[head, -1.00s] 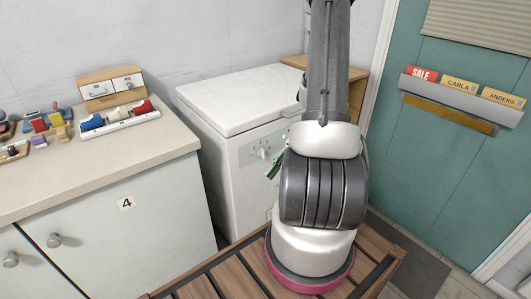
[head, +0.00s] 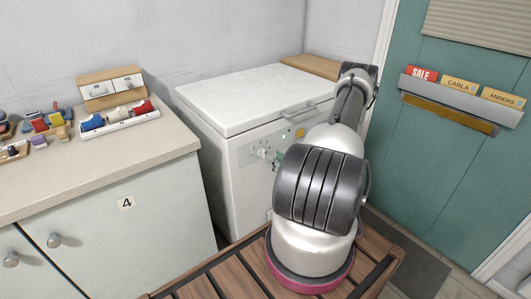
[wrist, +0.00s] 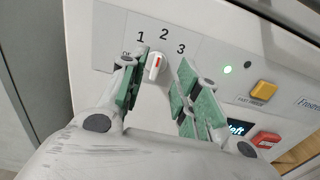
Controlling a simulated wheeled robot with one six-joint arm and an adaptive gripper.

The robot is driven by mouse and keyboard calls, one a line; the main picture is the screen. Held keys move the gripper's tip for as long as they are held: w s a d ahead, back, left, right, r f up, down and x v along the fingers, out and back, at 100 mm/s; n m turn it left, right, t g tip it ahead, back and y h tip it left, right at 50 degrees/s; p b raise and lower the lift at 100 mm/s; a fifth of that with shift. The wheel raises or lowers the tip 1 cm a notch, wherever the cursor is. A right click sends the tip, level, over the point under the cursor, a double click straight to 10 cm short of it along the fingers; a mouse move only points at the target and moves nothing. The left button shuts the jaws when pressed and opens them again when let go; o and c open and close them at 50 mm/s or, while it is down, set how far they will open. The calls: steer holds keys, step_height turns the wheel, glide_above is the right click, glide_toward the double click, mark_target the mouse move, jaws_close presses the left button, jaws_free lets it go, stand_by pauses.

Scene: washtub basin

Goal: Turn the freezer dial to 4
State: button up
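The freezer dial (wrist: 155,66) is a small white knob with a red mark. The mark points up, roughly between the printed 1 and 2. The numbers 1, 2 and 3 show around it; an off label is partly covered and no 4 is visible. My gripper (wrist: 160,72) is open, with its green-padded fingers on either side of the dial. The left finger is very close to the knob; the right one stands apart from it. In the head view the dial (head: 263,152) sits on the front of the white chest freezer (head: 225,140), with my gripper (head: 277,158) just right of it.
A yellow button (wrist: 263,91), a red button (wrist: 265,140), a green light (wrist: 227,70) and a small display (wrist: 237,128) lie right of the dial. A counter (head: 95,165) stands left of the freezer, and a green door (head: 440,150) is at right.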

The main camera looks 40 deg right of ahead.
mark_target(265, 151)
steer(key=w, duration=0.7)
steer(key=shift+a, duration=0.1)
jaws_close()
